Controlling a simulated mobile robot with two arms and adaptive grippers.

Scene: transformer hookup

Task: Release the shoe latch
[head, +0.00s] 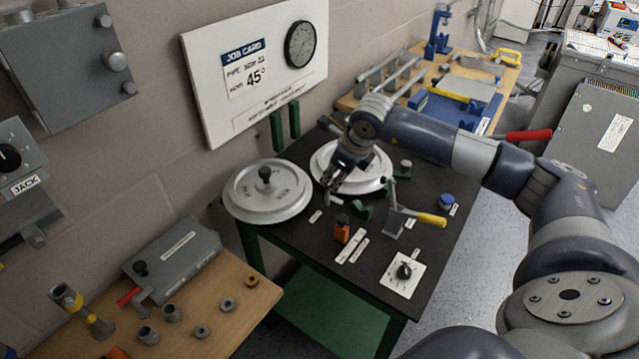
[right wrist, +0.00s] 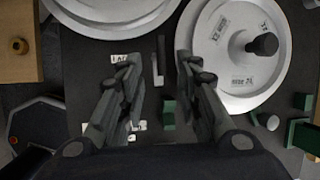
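My right gripper (head: 336,182) is over the dark table top, in front of the right white disc. In the right wrist view it (right wrist: 160,62) is open, with one finger on each side and nothing held. A small thin grey lever (right wrist: 159,66), which looks like the latch, stands between the fingertips, apart from both as far as I can tell. A label (right wrist: 124,58), partly hidden by the left finger, lies beside it. In the head view a light grey piece (head: 334,201) shows just below the gripper. A green block (right wrist: 168,113) sits nearer the palm. My left gripper is not in view.
Two white discs with black knobs, left (head: 268,192) and right (head: 375,178), lie at the table's back. A bender with a yellow handle (head: 432,219), an orange block (head: 342,230) and a dial plate (head: 403,273) stand close by. A wooden bench (head: 215,318) is at lower left.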

